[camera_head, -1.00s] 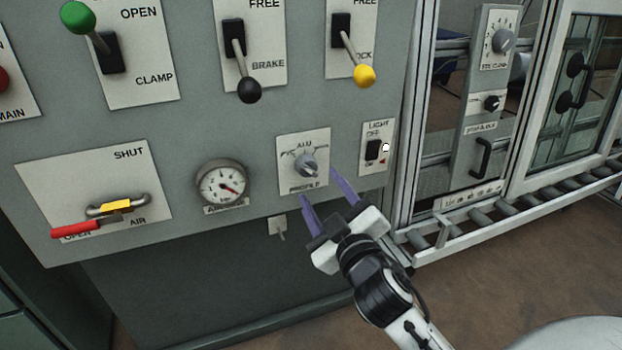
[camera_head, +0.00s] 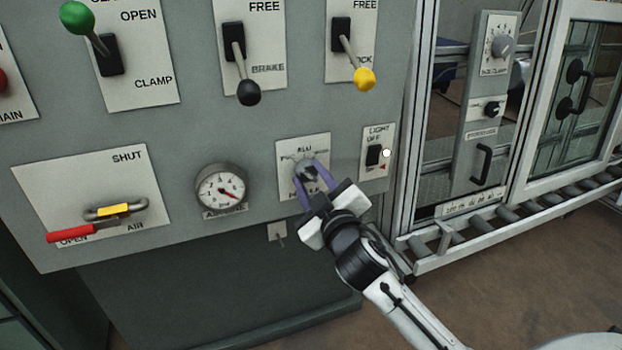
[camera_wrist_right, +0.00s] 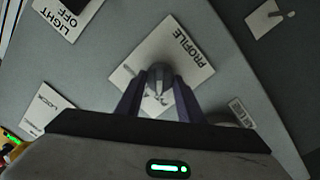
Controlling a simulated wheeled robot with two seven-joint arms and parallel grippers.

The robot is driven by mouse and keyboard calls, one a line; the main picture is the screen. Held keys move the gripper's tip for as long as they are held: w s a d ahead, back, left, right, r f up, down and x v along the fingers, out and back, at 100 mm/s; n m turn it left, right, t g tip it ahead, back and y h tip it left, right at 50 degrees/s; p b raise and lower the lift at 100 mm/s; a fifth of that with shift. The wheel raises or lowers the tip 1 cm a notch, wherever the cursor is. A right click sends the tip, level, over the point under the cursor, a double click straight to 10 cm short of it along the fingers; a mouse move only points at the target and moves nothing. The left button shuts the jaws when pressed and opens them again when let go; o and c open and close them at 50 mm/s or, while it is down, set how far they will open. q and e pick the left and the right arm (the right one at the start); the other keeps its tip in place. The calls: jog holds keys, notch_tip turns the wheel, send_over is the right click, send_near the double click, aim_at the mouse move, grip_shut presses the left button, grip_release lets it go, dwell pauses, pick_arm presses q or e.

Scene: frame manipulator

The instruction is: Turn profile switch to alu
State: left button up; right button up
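The profile switch (camera_head: 306,170) is a small grey knob on a white plate marked ALU at the top and PROFILE at the bottom. My right gripper (camera_head: 310,178) is at this plate, with its two purple fingers on either side of the knob. In the right wrist view, the knob (camera_wrist_right: 158,82) sits between the fingers (camera_wrist_right: 158,98), which lie close against it and look shut on it. The fingers partly cover the knob and the lettering, so I cannot tell where it points. My left gripper is not in view.
Right of the plate is the LIGHT switch (camera_head: 374,155); left is the air gauge (camera_head: 221,189). Above hang the black-knobbed brake lever (camera_head: 247,92) and the yellow-knobbed lever (camera_head: 364,79). A small key-like part (camera_head: 278,233) is below. A roller conveyor (camera_head: 500,220) runs at right.

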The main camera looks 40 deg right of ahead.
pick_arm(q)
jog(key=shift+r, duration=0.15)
pick_arm(e)
jog(key=shift+c, duration=0.5)
jog(key=shift+m+p, duration=0.35)
jog(key=shift+m, duration=0.15)
jog(key=shift+r+m+p, duration=0.15)
jog(key=shift+m+p, duration=0.6)
jog(key=shift+m, duration=0.25)
jog(key=shift+m+p, duration=0.4)
jog(key=m+p, duration=0.2)
jog(key=m, duration=0.1)
jog(key=shift+r+p, duration=0.1)
jog(key=shift+p, duration=0.25)
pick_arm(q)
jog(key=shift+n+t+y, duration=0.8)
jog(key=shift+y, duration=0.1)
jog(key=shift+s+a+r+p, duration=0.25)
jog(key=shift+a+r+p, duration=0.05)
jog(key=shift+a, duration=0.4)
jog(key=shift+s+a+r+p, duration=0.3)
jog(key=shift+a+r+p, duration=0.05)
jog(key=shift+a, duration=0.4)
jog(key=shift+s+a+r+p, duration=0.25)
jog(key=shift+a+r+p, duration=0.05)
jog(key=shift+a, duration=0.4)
pick_arm(e)
jog(key=shift+m, duration=1)
jog(key=shift+f, duration=0.2)
